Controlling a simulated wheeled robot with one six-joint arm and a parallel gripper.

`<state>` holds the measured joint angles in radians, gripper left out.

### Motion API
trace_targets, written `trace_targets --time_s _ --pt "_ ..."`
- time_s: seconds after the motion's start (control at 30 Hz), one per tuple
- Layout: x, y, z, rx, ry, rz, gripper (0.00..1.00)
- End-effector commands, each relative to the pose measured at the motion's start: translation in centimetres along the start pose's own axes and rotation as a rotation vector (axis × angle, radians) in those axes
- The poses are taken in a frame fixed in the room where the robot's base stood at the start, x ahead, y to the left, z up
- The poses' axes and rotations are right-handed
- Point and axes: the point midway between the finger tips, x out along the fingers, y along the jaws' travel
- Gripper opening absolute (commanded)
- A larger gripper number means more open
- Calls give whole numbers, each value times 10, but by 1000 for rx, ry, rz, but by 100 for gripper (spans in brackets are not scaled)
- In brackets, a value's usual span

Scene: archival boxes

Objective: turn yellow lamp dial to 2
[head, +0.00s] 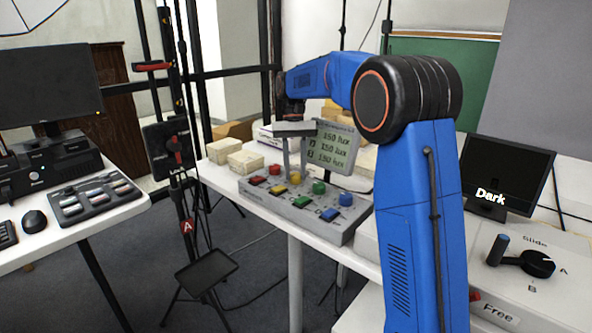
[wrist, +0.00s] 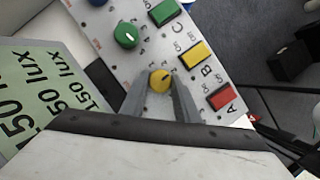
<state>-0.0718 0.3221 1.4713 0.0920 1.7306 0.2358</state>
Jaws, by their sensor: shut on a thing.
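The yellow lamp dial (wrist: 160,81) sits on the grey control panel, between the two fingers of my gripper (wrist: 158,90). The dial shows a dark pointer mark near its top; I cannot read which number it faces. In the head view my gripper (head: 293,172) reaches down onto the panel (head: 318,222), and the yellow dial (head: 295,178) shows between its fingers. The gripper is shut on the dial. A display (head: 333,146) behind the panel shows several lines reading 150 lux.
A green dial (wrist: 126,35) is close beside the yellow one. Green (wrist: 165,12), yellow (wrist: 196,55) and red (wrist: 220,96) buttons stand in a row. A blue dial (head: 346,198) is at the panel's right. Pale boxes (head: 245,162) lie behind left.

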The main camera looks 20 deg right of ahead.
Motion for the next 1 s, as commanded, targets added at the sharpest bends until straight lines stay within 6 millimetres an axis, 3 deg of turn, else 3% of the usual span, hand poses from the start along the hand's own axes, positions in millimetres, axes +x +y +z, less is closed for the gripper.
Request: trace_targets --time_s 0.5,1.0 --pt "0 -4 1 -420 1 175 6" --pt "1 -5 1 -607 1 253 6"
